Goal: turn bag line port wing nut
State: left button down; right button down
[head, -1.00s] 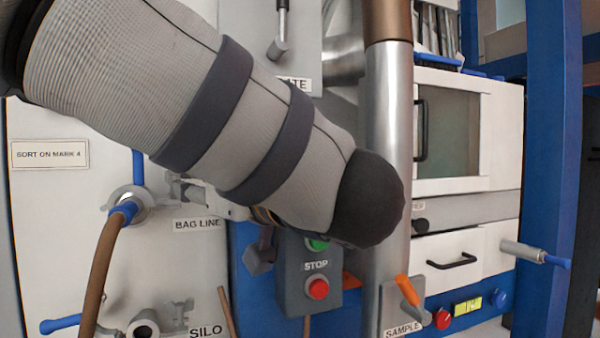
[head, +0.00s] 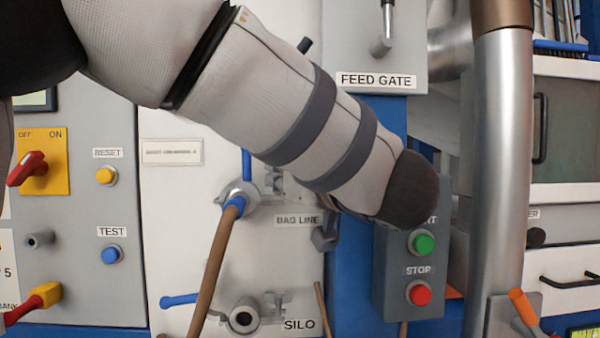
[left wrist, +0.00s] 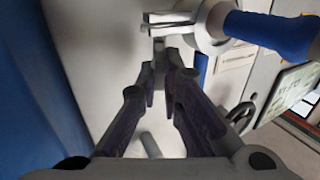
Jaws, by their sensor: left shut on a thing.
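The bag line port (head: 238,196) sits on the white panel beside the BAG LINE label (head: 298,220), with a brown hose (head: 213,270) on it by a blue cuff. Its grey wing nut (head: 274,183) shows just right of the port, partly behind my forearm. In the left wrist view the wing nut (left wrist: 170,20) is at the top, beside the blue cuff (left wrist: 270,35). My left gripper (left wrist: 162,75) is shut on the wing nut, its fingers close together at the lower part of the nut. In the head view the fingers are mostly hidden by my arm. My right gripper is not in view.
The SILO port (head: 242,318) with its own wing nut and a blue handle (head: 180,300) lies below. A steel pipe (head: 500,170) rises at right; a control panel (head: 80,220) is at left.

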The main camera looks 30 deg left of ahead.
pick_arm(q)
jog(key=n+g, duration=0.1)
jog(key=g, duration=0.1)
jog(key=n+g+y, duration=0.1)
jog(key=n+g, duration=0.1)
jog(key=n+g+y, duration=0.1)
jog(key=g, duration=0.1)
jog(key=shift+w+d, duration=0.1)
jog(key=shift+w, duration=0.15)
jog(key=c, duration=1.8)
grip_release()
jog(key=shift+o, duration=0.2)
